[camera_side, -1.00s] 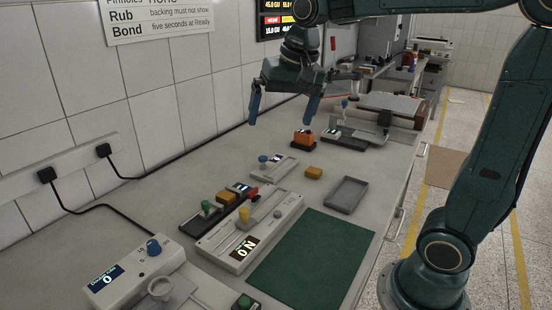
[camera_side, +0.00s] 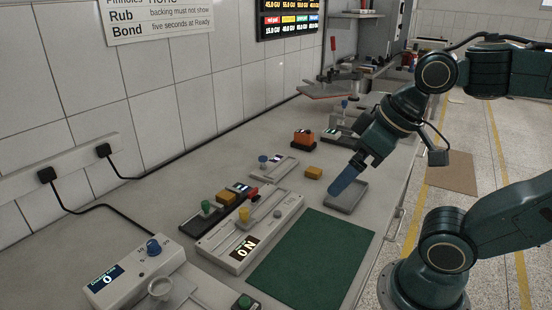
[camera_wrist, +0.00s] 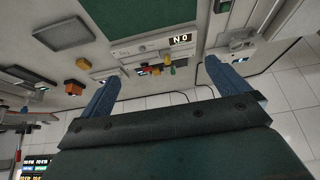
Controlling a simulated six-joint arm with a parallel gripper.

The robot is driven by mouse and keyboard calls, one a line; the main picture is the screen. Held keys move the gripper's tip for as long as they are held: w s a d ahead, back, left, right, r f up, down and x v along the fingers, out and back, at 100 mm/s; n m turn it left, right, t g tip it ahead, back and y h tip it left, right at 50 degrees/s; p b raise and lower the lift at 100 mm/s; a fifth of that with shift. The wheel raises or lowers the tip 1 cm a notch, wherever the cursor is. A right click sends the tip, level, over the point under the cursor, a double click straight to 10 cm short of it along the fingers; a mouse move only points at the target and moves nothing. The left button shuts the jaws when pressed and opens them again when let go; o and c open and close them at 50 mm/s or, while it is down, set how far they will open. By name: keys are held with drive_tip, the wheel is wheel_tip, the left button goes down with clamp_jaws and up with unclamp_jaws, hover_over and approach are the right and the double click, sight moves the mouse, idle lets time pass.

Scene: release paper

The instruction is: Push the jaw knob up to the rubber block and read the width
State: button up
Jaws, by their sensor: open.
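A grey gauge plate (camera_side: 278,167) with a blue knob (camera_side: 263,159) and a small display lies on the bench; I take this knob as the jaw knob. An amber block (camera_side: 313,173), possibly the rubber block, lies just right of the plate, apart from it. It also shows in the wrist view (camera_wrist: 83,63). My gripper (camera_side: 338,198) is open and empty, above the bench near the grey tray, right of the plate. In the wrist view its blue fingers (camera_wrist: 162,70) stand wide apart. The gauge's reading is too small to make out.
A longer device (camera_side: 284,213) with yellow and grey knobs shows "NO". Beside it is a dark strip with green and red knobs (camera_side: 206,207). A shallow grey tray (camera_side: 364,196), a green mat (camera_side: 330,232) and an orange-and-black block (camera_side: 304,138) are near.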

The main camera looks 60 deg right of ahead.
drive_tip(key=c, duration=0.4)
drive_tip(key=shift+w+r, duration=0.25)
drive_tip(key=shift+w, duration=0.1)
drive_tip(key=c, duration=0.8)
drive_tip(key=shift+n+g, duration=0.3)
drive_tip(key=shift+g, duration=0.5)
drive_tip(key=w+r, duration=0.1)
drive_tip(key=w, duration=0.2)
drive_tip(key=w+r, duration=0.1)
drive_tip(key=w, duration=0.2)
drive_tip(key=w+r, duration=0.2)
drive_tip(key=w, duration=0.2)
drive_tip(key=shift+a, duration=0.1)
drive_tip(key=shift+c, duration=0.3)
drive_tip(key=n+g, duration=0.1)
drive_tip(key=g, duration=0.3)
hover_over(205, 203)
wheel_tip(205, 203, down, 13)
drive_tip(key=shift+f, duration=6.85)
